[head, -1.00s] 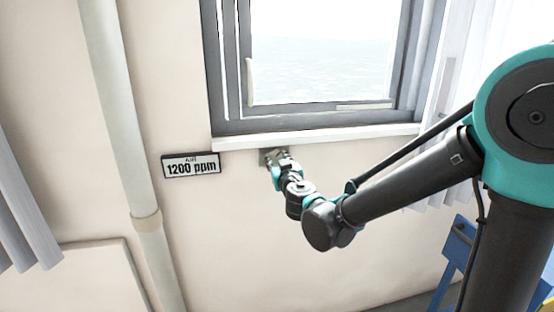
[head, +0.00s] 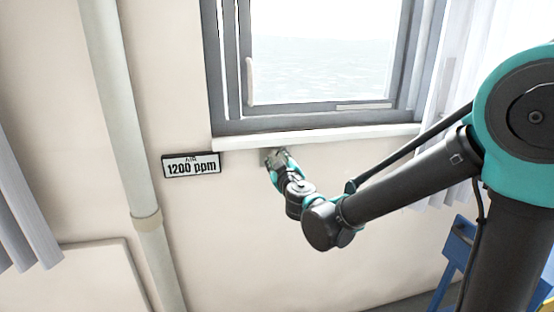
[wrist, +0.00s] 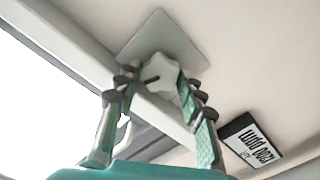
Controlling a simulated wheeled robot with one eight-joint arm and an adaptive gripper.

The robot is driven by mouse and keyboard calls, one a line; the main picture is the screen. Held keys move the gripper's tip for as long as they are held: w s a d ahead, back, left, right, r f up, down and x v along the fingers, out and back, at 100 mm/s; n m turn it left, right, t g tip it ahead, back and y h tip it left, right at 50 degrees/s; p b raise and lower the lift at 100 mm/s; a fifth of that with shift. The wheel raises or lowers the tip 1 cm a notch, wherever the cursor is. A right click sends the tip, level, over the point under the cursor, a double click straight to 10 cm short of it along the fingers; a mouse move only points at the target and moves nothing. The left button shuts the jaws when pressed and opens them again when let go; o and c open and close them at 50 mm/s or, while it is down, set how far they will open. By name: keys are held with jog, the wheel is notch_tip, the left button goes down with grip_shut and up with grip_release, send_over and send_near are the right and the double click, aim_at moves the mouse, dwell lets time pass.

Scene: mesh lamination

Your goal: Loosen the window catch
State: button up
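A pale lobed knob (wrist: 161,73) with a short dark pointer sits on a square grey plate (wrist: 176,37) on the wall, just under the window sill; I take it for the window catch. In the wrist view my gripper (wrist: 158,80) points at it, with one green-padded finger on each side of the knob. The fingertips are very close to its sides; whether they press on it I cannot tell. In the head view my gripper (head: 277,158) is below the sill and hides the knob.
The window (head: 320,70) with its grey frame and white sill (head: 330,136) is right above my gripper. A "1200 ppm" sign (head: 191,165) is on the wall to the left, beside a vertical pipe (head: 125,120). A blue object (head: 457,250) stands at lower right.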

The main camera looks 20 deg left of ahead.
jog(key=o, duration=0.3)
jog(key=v, duration=1.2)
jog(key=shift+a, duration=0.1)
